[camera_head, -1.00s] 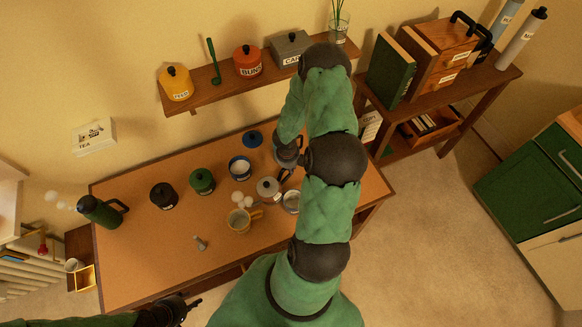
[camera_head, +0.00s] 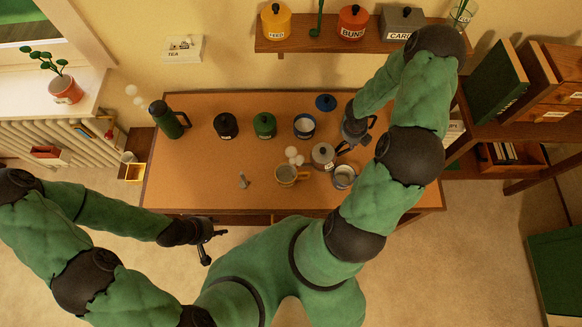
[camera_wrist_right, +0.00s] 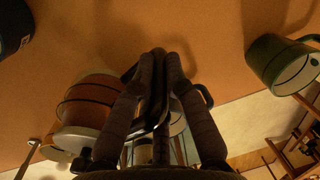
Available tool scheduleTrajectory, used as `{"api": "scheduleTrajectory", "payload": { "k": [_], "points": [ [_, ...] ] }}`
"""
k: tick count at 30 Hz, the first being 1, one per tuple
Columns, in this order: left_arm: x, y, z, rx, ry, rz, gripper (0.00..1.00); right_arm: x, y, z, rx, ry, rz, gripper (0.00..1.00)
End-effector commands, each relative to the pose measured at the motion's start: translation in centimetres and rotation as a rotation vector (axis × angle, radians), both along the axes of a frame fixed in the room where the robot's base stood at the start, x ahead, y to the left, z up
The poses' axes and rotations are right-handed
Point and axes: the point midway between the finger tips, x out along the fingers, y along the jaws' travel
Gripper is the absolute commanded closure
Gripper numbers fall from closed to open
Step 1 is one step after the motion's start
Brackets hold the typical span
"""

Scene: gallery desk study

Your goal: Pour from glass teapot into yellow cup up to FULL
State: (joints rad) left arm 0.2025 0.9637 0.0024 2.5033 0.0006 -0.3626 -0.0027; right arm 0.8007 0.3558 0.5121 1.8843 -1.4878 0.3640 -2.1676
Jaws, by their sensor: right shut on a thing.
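The glass teapot (camera_head: 323,156), with a pale lid, stands on the desk right of centre. Brown liquid shows through its glass in the right wrist view (camera_wrist_right: 88,102). My right gripper (camera_head: 349,139) is at its dark handle; in the wrist view the fingers (camera_wrist_right: 158,62) are shut on that handle. The teapot looks upright. The yellow cup (camera_head: 288,175) stands just left of and nearer than the teapot, apart from it, with white puffs above. Its fill level and any FULL mark are too small to read. My left gripper (camera_head: 214,242) is open and empty off the desk's front edge.
A small grey piece (camera_head: 242,180) lies left. The desk's front left is clear.

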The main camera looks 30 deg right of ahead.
Motion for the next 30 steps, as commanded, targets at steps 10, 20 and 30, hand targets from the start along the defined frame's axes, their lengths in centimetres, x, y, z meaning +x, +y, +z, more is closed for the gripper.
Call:
{"api": "scheduleTrajectory", "payload": {
  "k": [10, 20, 30],
  "points": [
    [0.0, 0.0, -0.8, 0.0, 0.0, 0.0, 0.6, -0.1, 0.6, 1.1, -0.035, 0.003, 0.002, 1.0],
    [0.0, 0.0, -0.8, 0.0, 0.0, 0.0, 0.6, -0.1, 0.7, 1.3, -0.038, 0.004, 0.0, 1.0],
    [0.0, 0.0, -1.0, 0.0, 0.0, 0.0, 0.6, 0.0, 1.0, 2.0, -0.062, 0.007, 0.003, 1.0]
  ]
}}
